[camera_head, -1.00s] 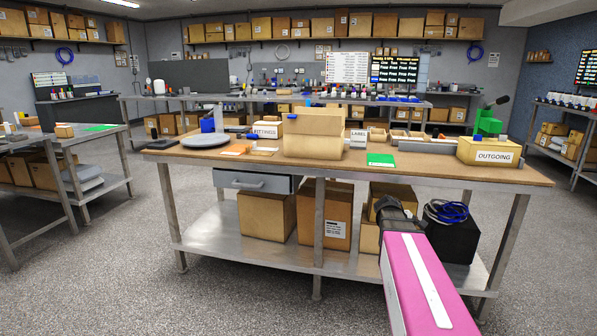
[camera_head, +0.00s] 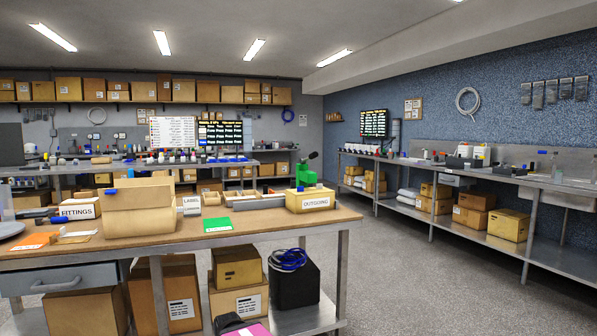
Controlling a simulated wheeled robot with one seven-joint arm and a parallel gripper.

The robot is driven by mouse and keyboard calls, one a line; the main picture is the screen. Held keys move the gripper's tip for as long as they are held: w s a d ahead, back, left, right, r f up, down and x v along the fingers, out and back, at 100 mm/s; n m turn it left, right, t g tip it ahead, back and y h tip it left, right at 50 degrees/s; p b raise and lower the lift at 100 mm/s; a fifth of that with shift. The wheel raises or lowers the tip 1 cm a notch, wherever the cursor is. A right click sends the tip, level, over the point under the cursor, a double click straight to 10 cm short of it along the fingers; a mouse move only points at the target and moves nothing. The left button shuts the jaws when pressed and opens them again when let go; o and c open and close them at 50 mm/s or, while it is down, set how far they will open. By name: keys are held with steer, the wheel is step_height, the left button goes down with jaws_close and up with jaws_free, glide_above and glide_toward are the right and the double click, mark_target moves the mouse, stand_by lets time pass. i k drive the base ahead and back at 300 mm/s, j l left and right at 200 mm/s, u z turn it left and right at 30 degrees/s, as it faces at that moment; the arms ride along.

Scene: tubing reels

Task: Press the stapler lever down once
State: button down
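A green device with a black lever (camera_head: 306,172) stands at the right end of the near workbench (camera_head: 330,224), behind the yellow box labelled OUTGOING (camera_head: 308,200). Its lever sticks up and to the right. It may be the stapler, but it is small here and its base is hidden by the box. A pink and dark part of my arm shows at the bottom edge, in front of the bench. My gripper's fingers are not visible.
An open cardboard carton (camera_head: 138,208), a FITTINGS bin (camera_head: 80,209) and a green card (camera_head: 218,225) are on the bench. Boxes and a black case with blue tubing (camera_head: 290,280) sit below. Open floor (camera_head: 430,290) lies to the right, before a side bench (camera_head: 470,180).

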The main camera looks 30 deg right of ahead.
mark_target(312, 155)
steer(key=z, duration=1)
